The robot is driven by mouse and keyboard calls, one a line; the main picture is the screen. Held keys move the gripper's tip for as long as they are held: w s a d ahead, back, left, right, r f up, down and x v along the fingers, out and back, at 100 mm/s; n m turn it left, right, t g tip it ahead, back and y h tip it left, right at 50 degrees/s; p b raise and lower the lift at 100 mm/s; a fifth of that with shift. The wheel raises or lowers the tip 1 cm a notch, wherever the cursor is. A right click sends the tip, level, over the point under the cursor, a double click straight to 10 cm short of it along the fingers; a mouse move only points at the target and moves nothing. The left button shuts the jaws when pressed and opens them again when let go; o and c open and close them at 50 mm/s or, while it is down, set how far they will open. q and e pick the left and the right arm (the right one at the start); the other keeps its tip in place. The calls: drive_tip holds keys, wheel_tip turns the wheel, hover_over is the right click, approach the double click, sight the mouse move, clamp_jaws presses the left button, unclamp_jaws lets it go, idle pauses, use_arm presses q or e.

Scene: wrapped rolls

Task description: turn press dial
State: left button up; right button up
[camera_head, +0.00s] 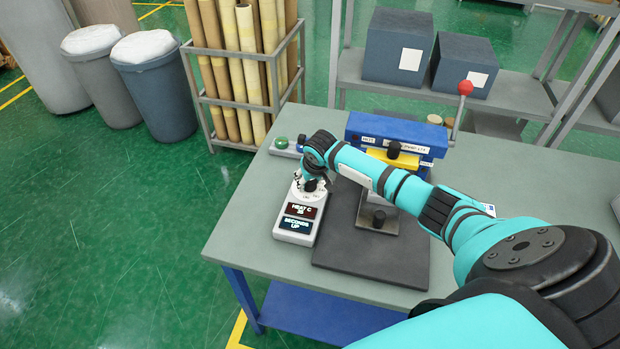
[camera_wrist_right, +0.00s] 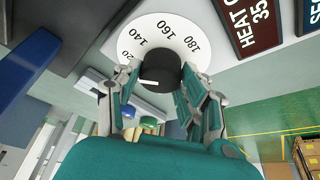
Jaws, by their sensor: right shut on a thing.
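The press dial is a black knob (camera_wrist_right: 158,70) on a round white scale (camera_wrist_right: 184,35) marked 120, 140, 160 and 180. A white mark on the knob faces left in the right wrist view, near the 120 end. The dial sits on a white control box (camera_head: 293,236), with displays reading HEAT C (camera_head: 300,211) and SECONDS UP (camera_head: 295,226). My right gripper (camera_wrist_right: 159,84) is shut on the knob, one finger on each side. In the head view the gripper (camera_head: 311,183) partly hides the dial. My left gripper is not in view.
A blue heat press (camera_head: 390,135) with a red-balled lever (camera_head: 464,88) stands on the grey-green table (camera_head: 240,240). A dark mat (camera_head: 400,262) lies right of the box. A green button (camera_head: 281,143) is behind it. Rolls (camera_head: 245,70) stand in a rack beyond.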

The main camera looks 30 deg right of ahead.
drive_tip(key=o, duration=1.2)
drive_tip(key=shift+r, duration=0.1)
drive_tip(key=v, duration=1.1)
drive_tip(key=shift+s+r, duration=0.25)
drive_tip(key=shift+r, duration=0.1)
drive_tip(key=shift+a, duration=0.1)
